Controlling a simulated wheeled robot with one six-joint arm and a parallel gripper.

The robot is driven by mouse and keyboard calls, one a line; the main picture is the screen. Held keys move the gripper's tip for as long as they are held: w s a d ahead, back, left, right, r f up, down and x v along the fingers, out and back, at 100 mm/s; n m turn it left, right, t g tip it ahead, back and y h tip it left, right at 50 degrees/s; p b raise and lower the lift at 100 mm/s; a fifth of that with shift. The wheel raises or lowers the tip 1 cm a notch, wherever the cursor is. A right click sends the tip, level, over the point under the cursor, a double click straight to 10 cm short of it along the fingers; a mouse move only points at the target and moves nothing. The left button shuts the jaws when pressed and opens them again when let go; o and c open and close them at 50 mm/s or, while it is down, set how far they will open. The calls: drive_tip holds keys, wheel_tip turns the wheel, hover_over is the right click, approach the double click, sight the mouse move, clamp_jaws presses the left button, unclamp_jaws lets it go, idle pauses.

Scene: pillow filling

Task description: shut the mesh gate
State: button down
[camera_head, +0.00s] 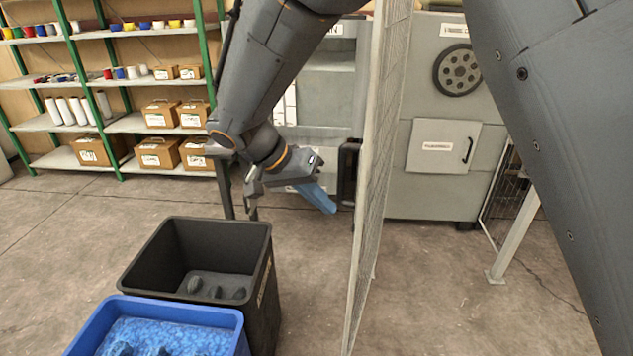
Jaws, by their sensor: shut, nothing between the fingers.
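The mesh gate (378,150) is a tall, pale panel of fine wire mesh. It stands upright, seen nearly edge-on, and runs from the top of the view down to the floor near the middle. A dark, handle-like part (348,172) shows at its left side; I cannot tell whether it is fixed to the gate. My gripper (252,205) is left of the gate, apart from it, shut and empty, pointing down. A blue flat piece (318,196) shows by the gripper's right side; I cannot tell what it belongs to.
A black bin (264,290) and a blue bin (232,322) stand at the lower left, below the gripper. Green-posted shelves (115,122) stand at the back left. A grey machine (425,190) with a handwheel stands behind the gate. Floor right of the gate is mostly clear.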

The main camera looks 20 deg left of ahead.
drive_tip(key=shift+d+f+p, duration=0.2)
drive_tip(key=shift+d+p, duration=0.25)
drive_tip(key=shift+d, duration=0.65)
drive_tip(key=shift+d+f+p, duration=0.15)
drive_tip(key=shift+d+p, duration=0.25)
drive_tip(key=shift+d, duration=0.7)
drive_tip(key=shift+w, duration=0.1)
